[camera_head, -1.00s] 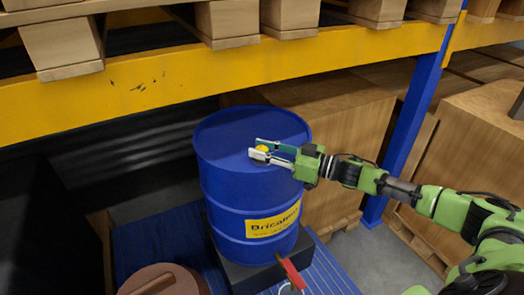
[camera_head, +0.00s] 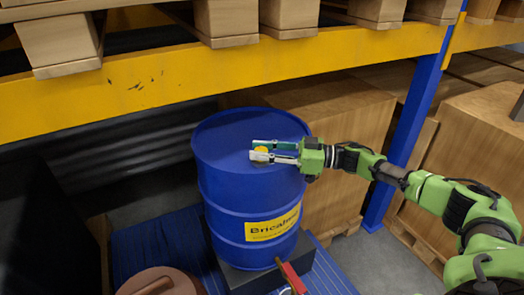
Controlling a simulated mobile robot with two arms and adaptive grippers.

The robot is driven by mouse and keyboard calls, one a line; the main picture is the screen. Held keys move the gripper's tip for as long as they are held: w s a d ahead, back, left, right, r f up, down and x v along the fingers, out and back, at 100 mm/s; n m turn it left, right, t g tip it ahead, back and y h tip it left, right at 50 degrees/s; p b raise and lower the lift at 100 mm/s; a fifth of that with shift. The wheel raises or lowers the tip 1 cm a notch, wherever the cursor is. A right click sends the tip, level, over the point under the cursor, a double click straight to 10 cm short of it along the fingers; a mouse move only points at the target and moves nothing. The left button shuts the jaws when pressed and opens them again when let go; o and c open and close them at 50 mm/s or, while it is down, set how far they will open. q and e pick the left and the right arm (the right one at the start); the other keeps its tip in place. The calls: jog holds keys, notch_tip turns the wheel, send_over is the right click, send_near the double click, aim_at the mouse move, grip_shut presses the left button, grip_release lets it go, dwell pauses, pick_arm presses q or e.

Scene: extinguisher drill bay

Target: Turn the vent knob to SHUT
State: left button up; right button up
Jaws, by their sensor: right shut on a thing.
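A blue drum (camera_head: 245,195) with a yellow label stands upright. A small yellow knob (camera_head: 261,150) sits on its lid toward the right side. My right gripper (camera_head: 262,149) reaches in from the right over the lid and is shut on the yellow knob, with a finger on either side of it. The fingers hide part of the knob, and no SHUT marking can be read. My left gripper is not in view.
A yellow rack beam (camera_head: 210,75) crosses above the drum, with a blue upright (camera_head: 410,135) to the right. Wooden crates (camera_head: 335,130) stand behind. A red-handled thing (camera_head: 291,277) and a round brown lid (camera_head: 160,283) are in front.

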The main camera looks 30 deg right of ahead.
jog(key=o, duration=0.9)
jog(key=shift+o, duration=1.1)
jog(key=shift+w+a, duration=0.1)
jog(key=v, duration=1.2)
